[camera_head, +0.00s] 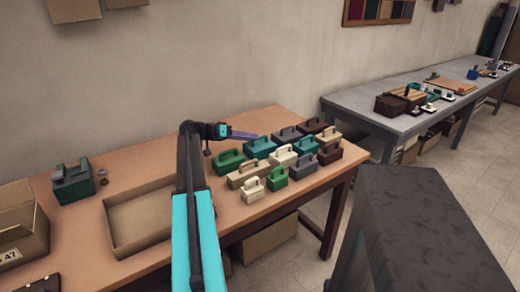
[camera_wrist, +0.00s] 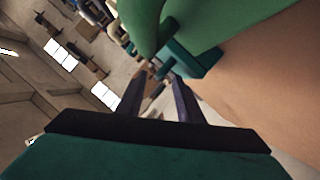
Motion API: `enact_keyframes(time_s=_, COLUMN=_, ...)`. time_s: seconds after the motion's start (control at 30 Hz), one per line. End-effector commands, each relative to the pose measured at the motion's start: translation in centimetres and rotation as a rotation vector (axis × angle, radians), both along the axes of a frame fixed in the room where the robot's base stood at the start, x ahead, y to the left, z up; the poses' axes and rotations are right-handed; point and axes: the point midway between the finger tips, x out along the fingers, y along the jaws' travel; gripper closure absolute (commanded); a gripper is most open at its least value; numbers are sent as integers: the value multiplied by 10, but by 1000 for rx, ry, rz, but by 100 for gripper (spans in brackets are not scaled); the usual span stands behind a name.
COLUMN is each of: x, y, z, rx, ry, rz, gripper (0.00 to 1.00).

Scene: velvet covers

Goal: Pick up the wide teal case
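The wide teal case (camera_head: 260,148), with a handle on top, stands in the back row of cases on the wooden table. My gripper (camera_head: 245,136) is just left of and above its handle, with the fingers pointing right. In the wrist view, a teal case (camera_wrist: 201,61) shows beyond a large green shape, close to the fingertips. My gripper (camera_wrist: 160,82) has its two dark fingers apart, with nothing held between them. I cannot tell whether a finger touches the teal handle.
A green case (camera_head: 230,162) stands at the front left of the teal one. Grey, brown, cream and another teal case (camera_head: 306,146) crowd to the right. An empty cardboard tray (camera_head: 112,232) lies left. A dark green toolbox (camera_head: 72,184) stands farther left.

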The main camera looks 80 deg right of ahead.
Motion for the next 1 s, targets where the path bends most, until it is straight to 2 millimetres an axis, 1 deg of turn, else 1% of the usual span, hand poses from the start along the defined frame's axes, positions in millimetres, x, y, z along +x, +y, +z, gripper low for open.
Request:
enact_keyframes(time_s=0.03, x=-6, y=-3, z=-1, rx=1, ry=0, rz=-3, gripper=67)
enact_keyframes(time_s=0.1, x=-12, y=-6, z=-4, rx=1, ry=0, rz=-1, gripper=67)
enact_keyframes(time_s=0.23, x=-19, y=-10, z=-7, rx=1, ry=-1, rz=-1, gripper=67)
enact_keyframes(time_s=0.8, x=-21, y=-11, z=-7, rx=0, ry=0, rz=-2, gripper=67)
enact_keyframes(time_s=0.87, x=-21, y=-11, z=-7, rx=0, ry=0, rz=-2, gripper=75)
enact_keyframes(time_s=1.0, x=-21, y=-11, z=-7, rx=0, ry=0, rz=-2, gripper=99)
